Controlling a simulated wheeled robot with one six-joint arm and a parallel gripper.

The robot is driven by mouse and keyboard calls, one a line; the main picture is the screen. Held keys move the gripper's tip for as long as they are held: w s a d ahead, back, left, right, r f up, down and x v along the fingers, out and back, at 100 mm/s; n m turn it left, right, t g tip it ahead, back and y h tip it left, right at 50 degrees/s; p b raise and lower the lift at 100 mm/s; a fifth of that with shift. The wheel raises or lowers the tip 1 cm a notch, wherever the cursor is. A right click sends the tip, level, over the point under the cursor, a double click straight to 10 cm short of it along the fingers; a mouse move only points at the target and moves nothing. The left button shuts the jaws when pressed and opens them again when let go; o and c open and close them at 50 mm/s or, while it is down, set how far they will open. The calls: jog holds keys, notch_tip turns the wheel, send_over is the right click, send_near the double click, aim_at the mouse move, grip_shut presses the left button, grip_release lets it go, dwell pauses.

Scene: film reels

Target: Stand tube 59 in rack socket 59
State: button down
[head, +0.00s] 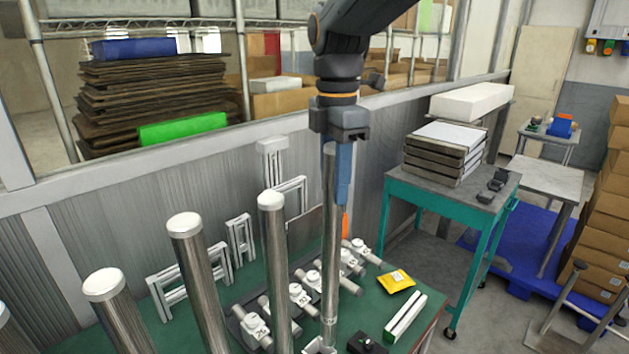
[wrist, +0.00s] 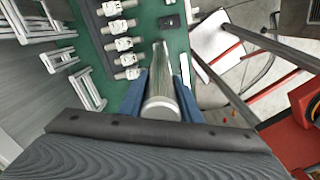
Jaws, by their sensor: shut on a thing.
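My gripper (head: 340,185) is shut on a long metal tube (head: 331,255), gripping it near its top. The tube stands close to upright over the green bench. Its lower end comes down beside a small pale fitting at the bottom of the head view, and I cannot tell whether they touch. In the wrist view the tube (wrist: 161,95) sits between the blue fingers. Several pale numbered fittings (head: 300,296) lie in a row on a dark rack (head: 236,318) behind the tube. They also show in the wrist view (wrist: 124,44). I cannot read which number is 59.
Several white-capped tubes stand at left, the nearest one (head: 275,262) close to the held tube. White frames (head: 190,280) stand behind. A yellow packet (head: 396,281), a white bar (head: 406,316) and a black block (head: 366,343) lie to the right. A teal cart (head: 450,205) stands beyond.

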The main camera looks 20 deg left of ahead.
notch_tip(320, 180, down, 6)
jog(key=s+a+n+b, duration=0.1)
jog(key=s+b, duration=0.1)
jog(key=b, duration=0.2)
jog(key=shift+s+a+r, duration=0.2)
jog(key=shift+a, duration=0.2)
jog(key=shift+p, duration=0.3)
dwell(1.5)
jog(key=shift+f+b, duration=0.35)
jog(key=shift+f, duration=0.3)
dwell(0.5)
jog(key=c, duration=1.6)
grip_release()
jog(key=shift+r, duration=0.1)
jog(key=shift+r+p, duration=2.55)
jog(key=shift+r, duration=2.85)
